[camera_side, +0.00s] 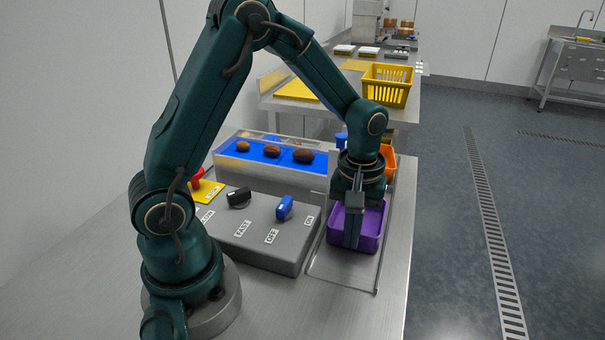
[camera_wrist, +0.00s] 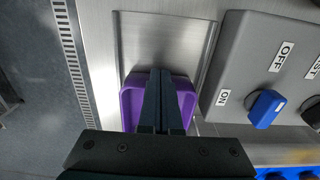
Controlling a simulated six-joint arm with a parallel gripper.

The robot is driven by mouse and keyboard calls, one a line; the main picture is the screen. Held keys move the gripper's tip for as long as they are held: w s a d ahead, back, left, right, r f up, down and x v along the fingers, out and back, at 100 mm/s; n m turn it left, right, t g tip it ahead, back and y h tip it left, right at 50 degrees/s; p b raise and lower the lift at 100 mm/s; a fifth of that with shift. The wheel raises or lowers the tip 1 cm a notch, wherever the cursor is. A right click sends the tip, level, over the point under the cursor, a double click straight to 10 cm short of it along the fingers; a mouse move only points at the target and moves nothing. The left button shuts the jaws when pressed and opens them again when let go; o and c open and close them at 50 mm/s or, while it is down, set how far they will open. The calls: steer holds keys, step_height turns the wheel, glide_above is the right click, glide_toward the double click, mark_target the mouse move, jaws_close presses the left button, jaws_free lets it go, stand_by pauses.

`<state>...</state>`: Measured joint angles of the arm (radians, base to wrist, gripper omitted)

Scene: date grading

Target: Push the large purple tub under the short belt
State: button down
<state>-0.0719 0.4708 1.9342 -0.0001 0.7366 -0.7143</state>
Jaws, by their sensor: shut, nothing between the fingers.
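The large purple tub (camera_side: 371,229) stands on the steel bench, in a shallow marked tray area right of the grey control box. It also shows in the wrist view (camera_wrist: 130,103), partly hidden behind my fingers. My gripper (camera_side: 352,240) points down at the tub, shut and empty. In the wrist view the fingertips (camera_wrist: 160,75) overlap the tub's interior and reach its far rim; I cannot tell whether they touch it. The short blue belt (camera_side: 262,152) carries several brown dates, and its end lies behind my wrist, just beyond the tub.
The grey control box (camera_side: 262,229) has a black knob (camera_side: 239,197) and a blue knob (camera_side: 284,207). A red button on a yellow base (camera_side: 205,190) stands to its left. An orange tub (camera_side: 389,160) is partly hidden behind my wrist. The steel plate (camera_side: 340,272) nearer the camera is bare.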

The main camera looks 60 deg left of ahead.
steer(key=w+a, duration=0.5)
steer(key=shift+w+a, duration=0.35)
steer(key=shift+a, duration=0.05)
